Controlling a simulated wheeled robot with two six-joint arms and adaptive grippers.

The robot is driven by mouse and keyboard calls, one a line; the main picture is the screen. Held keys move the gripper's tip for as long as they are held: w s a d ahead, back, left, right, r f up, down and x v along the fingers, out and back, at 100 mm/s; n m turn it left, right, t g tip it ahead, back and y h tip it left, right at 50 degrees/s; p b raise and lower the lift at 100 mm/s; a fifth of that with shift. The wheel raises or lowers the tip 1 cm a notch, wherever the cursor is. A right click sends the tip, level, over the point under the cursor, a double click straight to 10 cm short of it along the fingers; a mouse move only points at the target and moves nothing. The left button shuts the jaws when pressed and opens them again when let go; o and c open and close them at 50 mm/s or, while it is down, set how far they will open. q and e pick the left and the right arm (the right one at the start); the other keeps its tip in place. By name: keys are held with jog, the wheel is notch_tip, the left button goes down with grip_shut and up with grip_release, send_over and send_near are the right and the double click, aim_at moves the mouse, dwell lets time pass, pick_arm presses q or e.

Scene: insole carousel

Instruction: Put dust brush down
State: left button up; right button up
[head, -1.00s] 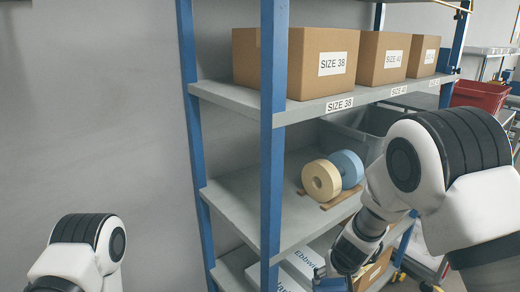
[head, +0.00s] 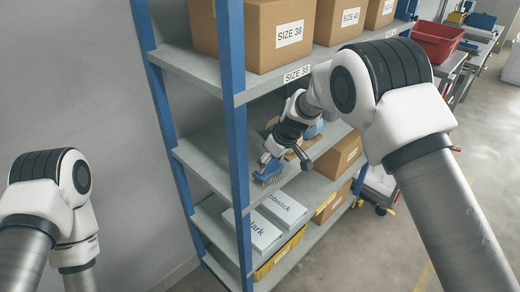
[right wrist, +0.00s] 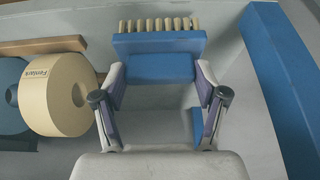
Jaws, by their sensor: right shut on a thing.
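The dust brush (head: 268,172) has a blue body and tan bristles. My right gripper (head: 270,160) is shut on it at the middle shelf (head: 205,160), close to the front blue upright (head: 232,130). In the right wrist view the brush (right wrist: 160,42) lies between the fingertips of my right gripper (right wrist: 160,70), bristles pointing away from the gripper. I cannot tell whether the brush touches the shelf. My left arm stands at the left of the head view; its gripper is out of view.
A cream roll (right wrist: 62,100) and a blue roll (right wrist: 12,95) sit left of the brush in the right wrist view. A blue upright (right wrist: 280,70) stands to its right. Cartons (head: 275,30) fill the shelf above; white packs (head: 252,230) lie below. The middle shelf's left part is bare.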

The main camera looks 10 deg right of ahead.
jog(key=w+a+p, duration=0.1)
jog(key=w+a, duration=0.1)
jog(key=w, duration=0.1)
jog(key=shift+w+a+r+p, duration=0.15)
jog(key=shift+p, duration=0.2)
jog(key=shift+w+a+f+p, duration=0.1)
jog(key=shift+f+p, duration=0.3)
jog(key=shift+f, duration=0.5)
jog(key=shift+f, duration=0.15)
jog(key=o, duration=1.2)
jog(key=shift+f+b, duration=0.1)
jog(key=shift+b, duration=0.2)
jog(key=shift+c, duration=0.2)
